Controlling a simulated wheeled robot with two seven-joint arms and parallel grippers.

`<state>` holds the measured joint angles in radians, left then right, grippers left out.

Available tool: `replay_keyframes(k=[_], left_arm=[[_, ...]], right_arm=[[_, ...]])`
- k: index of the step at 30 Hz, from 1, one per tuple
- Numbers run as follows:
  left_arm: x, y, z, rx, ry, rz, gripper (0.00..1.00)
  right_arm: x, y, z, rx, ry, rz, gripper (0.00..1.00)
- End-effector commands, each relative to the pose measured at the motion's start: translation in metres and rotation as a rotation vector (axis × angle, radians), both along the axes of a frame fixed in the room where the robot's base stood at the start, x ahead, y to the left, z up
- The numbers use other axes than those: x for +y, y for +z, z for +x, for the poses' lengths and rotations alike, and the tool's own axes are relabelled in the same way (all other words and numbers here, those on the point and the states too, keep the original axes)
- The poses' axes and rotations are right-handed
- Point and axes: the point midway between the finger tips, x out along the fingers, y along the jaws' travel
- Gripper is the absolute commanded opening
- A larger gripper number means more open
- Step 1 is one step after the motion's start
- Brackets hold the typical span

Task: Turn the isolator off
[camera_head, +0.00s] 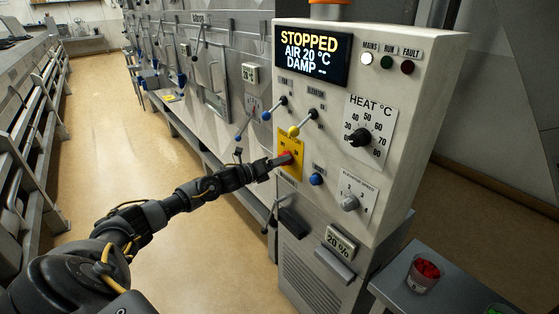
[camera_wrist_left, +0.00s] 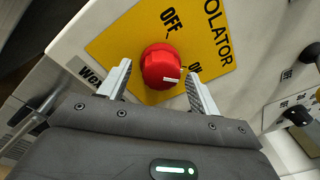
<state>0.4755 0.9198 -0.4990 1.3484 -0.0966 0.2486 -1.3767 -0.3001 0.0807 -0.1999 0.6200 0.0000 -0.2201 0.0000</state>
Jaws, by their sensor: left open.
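The isolator is a red round knob (camera_wrist_left: 161,66) on a yellow plate (camera_wrist_left: 120,45) of the white control cabinet. In the left wrist view the plate reads OFF above the knob and ON at its right. The knob's white mark points right, toward ON. My left gripper (camera_wrist_left: 159,72) is open, with one finger on each side of the knob and gaps visible between. In the head view my left gripper (camera_head: 279,161) reaches the yellow plate (camera_head: 289,142) and partly hides the knob (camera_head: 287,158). My right gripper is out of view.
The cabinet's display (camera_head: 311,55) reads STOPPED, AIR 20 °C, DAMP. Two levers (camera_head: 303,124) stick out above the isolator. A blue button (camera_head: 316,179) and a grey speed knob (camera_head: 349,202) sit at its lower right. A cup of red pieces (camera_head: 425,273) stands at lower right.

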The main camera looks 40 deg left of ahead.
Motion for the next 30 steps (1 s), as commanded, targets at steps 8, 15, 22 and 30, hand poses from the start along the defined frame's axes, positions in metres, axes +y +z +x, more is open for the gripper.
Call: replay_keyframes(k=[8, 15, 22, 30], left_arm=[[-0.0014, -0.0001, 0.0035, 0.0, 0.0, 0.001, 0.63], [-0.0015, 0.0, 0.0034, -0.001, -0.001, 0.001, 0.41], [-0.0014, 0.0001, 0.0033, -0.001, -0.001, 0.0, 0.19], [-0.0015, -0.001, 0.0032, 0.014, 0.0, -0.047, 0.19]], right_arm=[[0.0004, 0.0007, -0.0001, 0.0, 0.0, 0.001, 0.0], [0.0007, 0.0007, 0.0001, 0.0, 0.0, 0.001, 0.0], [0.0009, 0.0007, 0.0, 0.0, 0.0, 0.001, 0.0], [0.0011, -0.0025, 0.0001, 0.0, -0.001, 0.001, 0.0]])
